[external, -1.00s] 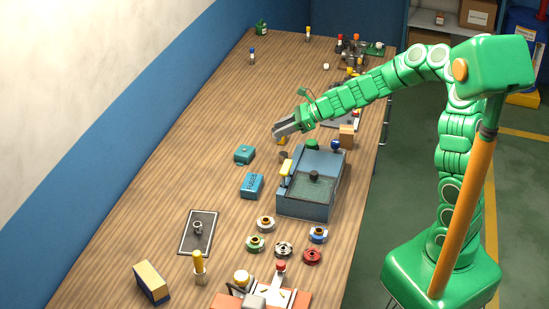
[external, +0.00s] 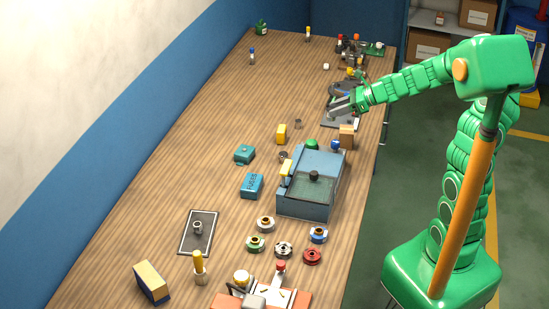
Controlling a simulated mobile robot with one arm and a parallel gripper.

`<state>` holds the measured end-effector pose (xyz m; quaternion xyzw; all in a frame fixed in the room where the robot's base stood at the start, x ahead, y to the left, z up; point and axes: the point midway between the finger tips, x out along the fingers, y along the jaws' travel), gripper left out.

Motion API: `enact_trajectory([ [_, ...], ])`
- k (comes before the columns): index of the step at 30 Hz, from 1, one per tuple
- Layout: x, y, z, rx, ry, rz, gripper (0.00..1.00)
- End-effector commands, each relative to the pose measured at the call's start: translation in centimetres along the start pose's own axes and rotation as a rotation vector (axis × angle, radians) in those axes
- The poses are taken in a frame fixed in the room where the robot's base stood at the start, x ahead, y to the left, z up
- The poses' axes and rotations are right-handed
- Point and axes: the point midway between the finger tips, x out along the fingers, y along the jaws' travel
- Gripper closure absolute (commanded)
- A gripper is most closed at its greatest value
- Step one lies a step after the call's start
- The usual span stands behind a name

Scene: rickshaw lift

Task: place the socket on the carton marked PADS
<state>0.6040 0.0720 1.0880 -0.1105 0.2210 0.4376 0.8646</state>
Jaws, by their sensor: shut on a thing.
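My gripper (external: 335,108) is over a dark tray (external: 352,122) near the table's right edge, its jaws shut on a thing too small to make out. A blue carton (external: 251,185) with dark lettering lies mid-table, left of the blue-grey machine; its word is too small to read surely. Small grey socket-like cylinders stand in several places: one (external: 298,123) left of my gripper, one (external: 283,157) beside the machine and one (external: 198,228) on a framed dark plate. I cannot tell which is the socket, or whether it is in my jaws.
The blue-grey machine (external: 309,195) stands at the right. A teal box (external: 244,154), a yellow block (external: 281,133) and a brown box (external: 346,136) are near it. Several round flanged parts (external: 283,249) lie in front. The table's left side is mostly clear.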

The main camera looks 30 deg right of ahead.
Motion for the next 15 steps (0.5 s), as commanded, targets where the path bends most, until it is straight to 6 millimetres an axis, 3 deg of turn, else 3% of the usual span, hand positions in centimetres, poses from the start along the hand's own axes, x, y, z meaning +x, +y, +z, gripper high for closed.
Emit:
enact_trajectory([
  [15,-8.3,-1.1,-3.8,0.044,0.0,-0.082,0.94],
])
